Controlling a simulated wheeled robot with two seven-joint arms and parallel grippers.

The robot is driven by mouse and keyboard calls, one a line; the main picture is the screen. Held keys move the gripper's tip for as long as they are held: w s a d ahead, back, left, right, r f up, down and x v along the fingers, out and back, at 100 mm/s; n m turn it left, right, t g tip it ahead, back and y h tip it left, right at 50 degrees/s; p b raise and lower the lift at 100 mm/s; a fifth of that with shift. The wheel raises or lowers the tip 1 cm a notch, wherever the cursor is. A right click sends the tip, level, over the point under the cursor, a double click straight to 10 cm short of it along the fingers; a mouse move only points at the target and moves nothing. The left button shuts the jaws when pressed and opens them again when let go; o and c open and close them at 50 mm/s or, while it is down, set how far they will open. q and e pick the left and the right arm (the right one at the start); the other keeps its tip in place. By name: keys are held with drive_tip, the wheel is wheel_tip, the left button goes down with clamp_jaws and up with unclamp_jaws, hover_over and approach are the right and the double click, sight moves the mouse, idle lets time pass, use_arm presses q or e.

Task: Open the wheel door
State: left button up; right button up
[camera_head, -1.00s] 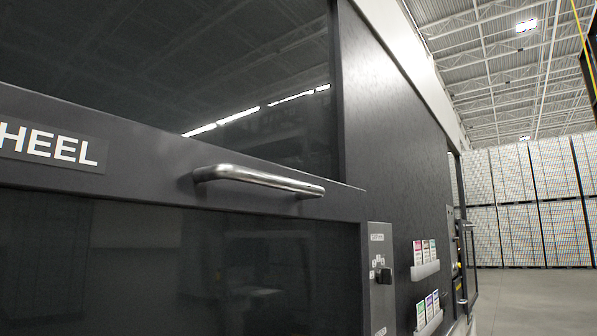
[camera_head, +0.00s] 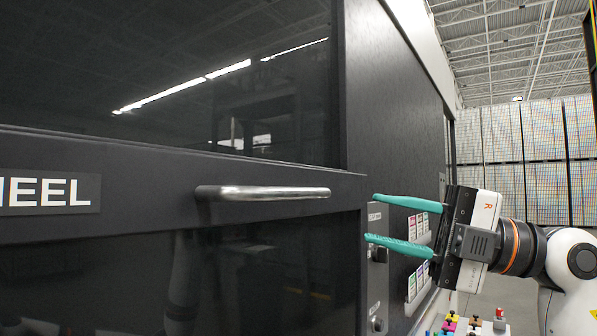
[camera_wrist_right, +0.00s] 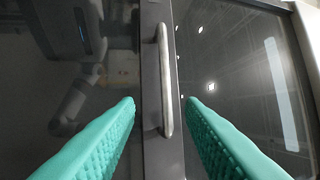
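The wheel door (camera_head: 150,220) is a dark framed panel with glass and a label ending in "EEL" (camera_head: 48,193). Its horizontal metal handle (camera_head: 265,193) sits on the frame bar. My right gripper (camera_head: 370,218) is open, with two teal fingers pointing left at the handle's right end, apart from it. In the right wrist view the handle (camera_wrist_right: 165,80) stands upright between the two spread fingers (camera_wrist_right: 160,103), a little beyond their tips. My left gripper is not in view. The door looks shut.
Right of the door are a control panel with a dark knob (camera_head: 379,255) and card holders (camera_head: 418,228), close behind my right gripper. Small coloured items (camera_head: 474,322) show at the bottom. Stacked white pallets (camera_head: 530,160) stand far back right.

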sight(303, 195)
drive_tip(key=shift+h, duration=0.3)
drive_tip(key=p+x, duration=0.1)
drive_tip(key=x, duration=0.2)
drive_tip(key=r+p+x, duration=0.1)
drive_tip(key=x, duration=0.3)
drive_tip(key=s+p+x, duration=0.1)
drive_tip(key=p+x, duration=0.1)
drive_tip(key=x, duration=0.1)
drive_tip(key=shift+a+r, duration=0.2)
drive_tip(key=shift+r, duration=0.15)
drive_tip(key=shift+w+a, duration=0.25)
drive_tip(key=shift+a, duration=0.4)
drive_tip(key=shift+c, duration=0.5)
clamp_jaws()
